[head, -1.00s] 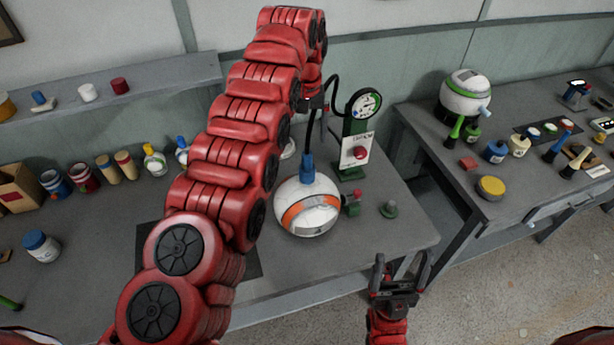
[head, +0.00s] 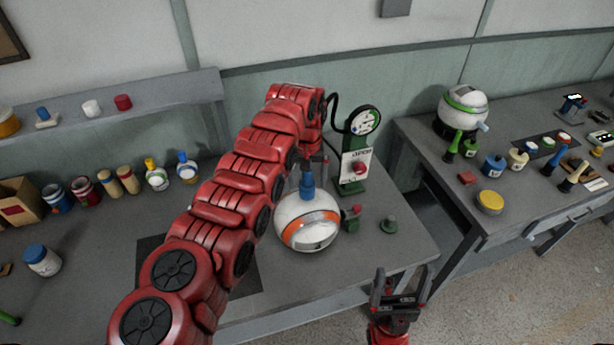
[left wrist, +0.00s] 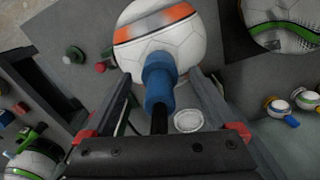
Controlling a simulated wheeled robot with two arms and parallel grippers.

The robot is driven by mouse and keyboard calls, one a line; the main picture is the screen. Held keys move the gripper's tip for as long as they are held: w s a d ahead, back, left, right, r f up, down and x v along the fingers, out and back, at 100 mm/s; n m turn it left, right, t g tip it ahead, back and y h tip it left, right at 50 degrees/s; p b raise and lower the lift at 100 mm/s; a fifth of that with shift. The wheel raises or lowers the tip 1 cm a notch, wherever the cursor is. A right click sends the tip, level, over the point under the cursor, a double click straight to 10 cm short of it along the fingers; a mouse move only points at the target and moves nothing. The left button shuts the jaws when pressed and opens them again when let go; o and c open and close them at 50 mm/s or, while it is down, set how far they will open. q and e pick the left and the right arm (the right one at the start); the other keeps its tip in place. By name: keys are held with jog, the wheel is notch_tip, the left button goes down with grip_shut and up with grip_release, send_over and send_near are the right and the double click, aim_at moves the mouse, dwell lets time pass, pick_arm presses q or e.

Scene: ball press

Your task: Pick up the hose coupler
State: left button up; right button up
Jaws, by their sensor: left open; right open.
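The blue hose coupler (head: 307,186) stands upright on top of the white ball with an orange band (head: 307,222). A dark hose runs from it. My left gripper (head: 312,160) is above the ball, at the coupler, with its arm reaching in from the left. In the left wrist view the coupler (left wrist: 159,85) lies between the two spread fingers of the left gripper (left wrist: 158,95), with visible gaps on both sides. The fingers are open. My right gripper (head: 400,280) is open and empty, in front of the table's front edge.
A green pump stand with a gauge (head: 360,145) and red button stands just right of the ball. A second table (head: 450,210) with another ball (head: 463,108) stands at right.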

pick_arm(q)
jog(key=shift+f, duration=0.5)
grip_shut()
jog(key=shift+r, duration=0.1)
